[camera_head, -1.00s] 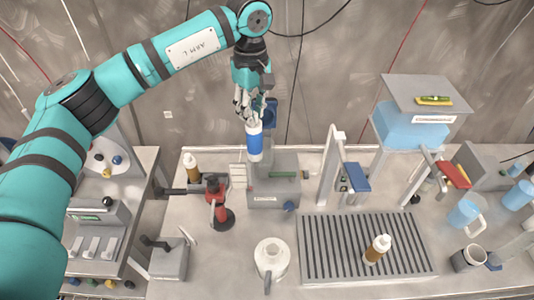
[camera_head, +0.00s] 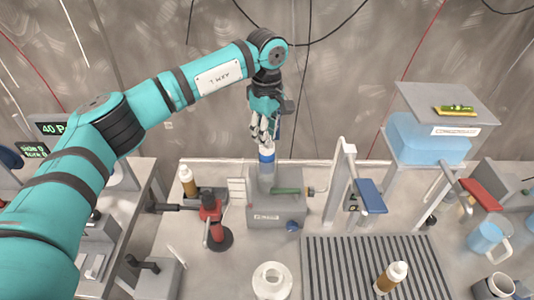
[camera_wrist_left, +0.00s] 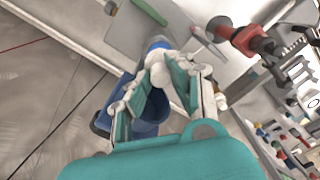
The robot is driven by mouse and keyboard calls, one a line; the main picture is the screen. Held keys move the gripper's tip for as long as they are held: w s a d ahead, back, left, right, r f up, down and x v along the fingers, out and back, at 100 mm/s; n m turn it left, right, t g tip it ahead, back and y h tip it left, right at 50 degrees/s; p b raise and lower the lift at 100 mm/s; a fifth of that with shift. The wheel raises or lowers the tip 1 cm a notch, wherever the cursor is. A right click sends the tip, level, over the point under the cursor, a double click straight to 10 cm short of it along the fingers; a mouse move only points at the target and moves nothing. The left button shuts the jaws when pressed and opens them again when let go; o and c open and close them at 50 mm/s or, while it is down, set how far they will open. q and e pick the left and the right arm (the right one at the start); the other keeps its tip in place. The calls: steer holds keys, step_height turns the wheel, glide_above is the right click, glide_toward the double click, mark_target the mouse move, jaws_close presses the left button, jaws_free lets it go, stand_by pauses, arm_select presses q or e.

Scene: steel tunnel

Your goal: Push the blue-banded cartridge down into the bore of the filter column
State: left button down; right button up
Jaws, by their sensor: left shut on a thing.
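The blue-banded cartridge (camera_head: 267,156) stands upright at the top of the grey filter column (camera_head: 267,181). Its white top and part of the blue band show above the column; its lower part is hidden, apparently inside the bore. My left gripper (camera_head: 262,140) comes from above and is shut at the cartridge's white top. In the left wrist view the fingers (camera_wrist_left: 166,76) close around the cartridge's white end, with a bit of its blue band (camera_wrist_left: 158,42) beyond. The bore's rim is too small to make out. My right gripper is not in view.
A red-topped stand (camera_head: 211,212) and a brown bottle (camera_head: 188,183) are left of the column. A slatted drain tray (camera_head: 335,262) with another brown bottle (camera_head: 391,278) is at right. A tap post (camera_head: 340,190) rises right of the column.

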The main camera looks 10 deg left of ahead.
mark_target(267, 158)
arm_select(q)
steer(key=shift+f, duration=0.35)
step_height(267, 158, down, 4)
steer(key=shift+f+b, duration=0.1)
steer(key=shift+b, duration=1)
steer(key=shift+s, duration=0.1)
